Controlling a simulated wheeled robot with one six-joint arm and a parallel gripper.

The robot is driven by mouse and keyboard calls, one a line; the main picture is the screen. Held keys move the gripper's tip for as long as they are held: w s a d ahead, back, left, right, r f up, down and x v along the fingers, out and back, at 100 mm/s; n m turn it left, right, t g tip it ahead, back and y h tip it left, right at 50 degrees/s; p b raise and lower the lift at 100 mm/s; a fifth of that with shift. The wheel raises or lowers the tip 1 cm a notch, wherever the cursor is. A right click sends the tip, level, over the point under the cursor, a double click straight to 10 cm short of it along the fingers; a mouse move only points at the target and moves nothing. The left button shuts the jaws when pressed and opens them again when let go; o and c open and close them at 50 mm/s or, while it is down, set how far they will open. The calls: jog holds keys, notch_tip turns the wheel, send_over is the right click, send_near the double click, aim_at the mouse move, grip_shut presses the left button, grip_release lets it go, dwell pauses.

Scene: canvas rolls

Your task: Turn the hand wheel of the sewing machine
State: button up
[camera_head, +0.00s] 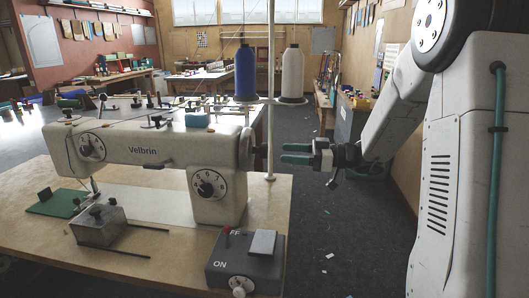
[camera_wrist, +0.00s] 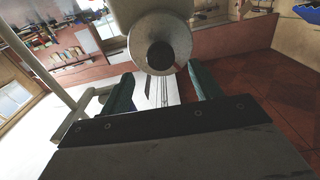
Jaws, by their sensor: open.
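The white sewing machine (camera_head: 150,147), marked Velbrin, stands on a wooden table. Its hand wheel (camera_head: 246,150) is at the right end of the body, seen edge-on in the head view. In the wrist view the hand wheel (camera_wrist: 178,40) is a pale grey disc with a dark round centre, facing me. My gripper (camera_head: 284,153) has green fingers and points left at the wheel from just right of it. In the wrist view my gripper (camera_wrist: 160,88) is open, with one finger on each side below the disc. The fingers look empty; I cannot tell whether they touch the wheel.
A thin pale pole (camera_head: 271,100) rises behind the wheel, carrying a blue thread spool (camera_head: 245,73) and a white one (camera_head: 292,73). A grey switch box (camera_head: 245,262) sits at the table's front right corner.

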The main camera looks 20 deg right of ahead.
aim_at(267, 151)
jog(key=x, duration=0.7)
jog(key=shift+w+a, duration=0.2)
jog(key=shift+a, duration=0.15)
jog(key=c, duration=1)
